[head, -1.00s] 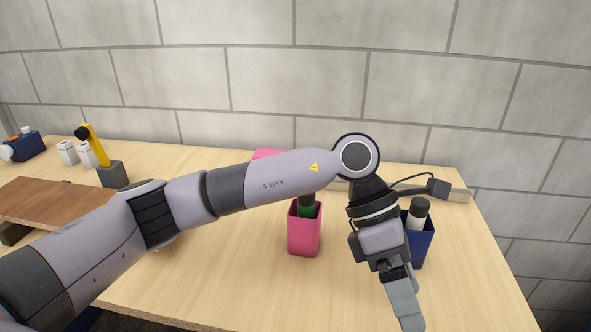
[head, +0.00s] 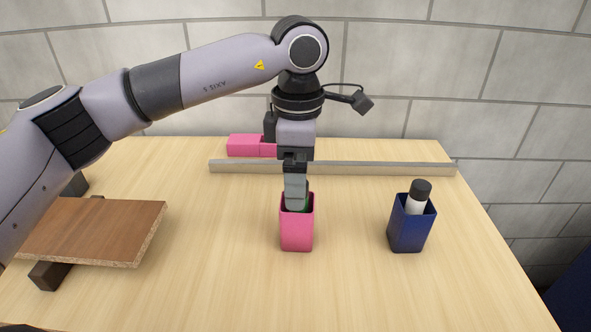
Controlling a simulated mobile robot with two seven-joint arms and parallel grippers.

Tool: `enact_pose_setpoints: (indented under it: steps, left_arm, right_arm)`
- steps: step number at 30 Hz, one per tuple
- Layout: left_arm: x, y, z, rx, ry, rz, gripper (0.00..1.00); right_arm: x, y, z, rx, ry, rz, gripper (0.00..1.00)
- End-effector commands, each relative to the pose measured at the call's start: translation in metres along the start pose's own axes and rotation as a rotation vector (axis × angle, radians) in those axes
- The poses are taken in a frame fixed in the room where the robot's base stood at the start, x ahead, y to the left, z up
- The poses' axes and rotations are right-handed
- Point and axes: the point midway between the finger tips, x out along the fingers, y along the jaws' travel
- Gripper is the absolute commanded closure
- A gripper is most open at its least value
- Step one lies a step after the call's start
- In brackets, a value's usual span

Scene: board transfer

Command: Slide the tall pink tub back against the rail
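The tall pink tub (head: 297,232) stands upright on the table, in front of the rail with bare table between them. The rail (head: 380,168) is a long grey bar lying across the back of the table. My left gripper (head: 296,202) points down at the tub's mouth, its fingertips level with the rim. The fingers are seen edge-on, so their gap and any contact with the tub are hidden. My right gripper is out of view.
A blue tub (head: 408,238) holding a white bottle with a black cap (head: 418,197) stands to the right. Pink blocks (head: 246,145) lie behind the rail's left end. A brown board (head: 95,230) rests on dark supports at left. Table around the pink tub is clear.

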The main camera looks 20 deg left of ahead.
Motion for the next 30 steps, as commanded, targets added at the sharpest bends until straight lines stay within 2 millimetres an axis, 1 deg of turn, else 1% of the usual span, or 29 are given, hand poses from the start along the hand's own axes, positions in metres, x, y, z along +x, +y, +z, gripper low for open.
enact_pose_setpoints:
  steps: [4,7,15,21,24,30]
  left_arm:
    - [0.002,0.0,0.0,0.0,-0.001,-0.002,0.08]
    - [0.011,-0.001,0.0,0.0,-0.001,-0.004,0.08]
    - [0.05,-0.001,0.0,0.0,-0.002,-0.004,0.08]
    - [0.068,-0.001,0.001,0.001,-0.004,-0.003,0.08]
    - [0.072,-0.001,0.001,0.001,-0.004,-0.003,0.08]
    - [0.072,-0.001,0.001,0.001,-0.004,-0.002,0.08]
  right_arm:
    - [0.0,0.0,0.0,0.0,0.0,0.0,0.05]
    - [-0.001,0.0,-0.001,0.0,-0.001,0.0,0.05]
    - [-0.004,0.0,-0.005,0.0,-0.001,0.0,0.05]
    - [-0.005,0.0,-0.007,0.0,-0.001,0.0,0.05]
    - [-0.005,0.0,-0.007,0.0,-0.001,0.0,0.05]
    - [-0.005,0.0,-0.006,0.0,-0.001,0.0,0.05]
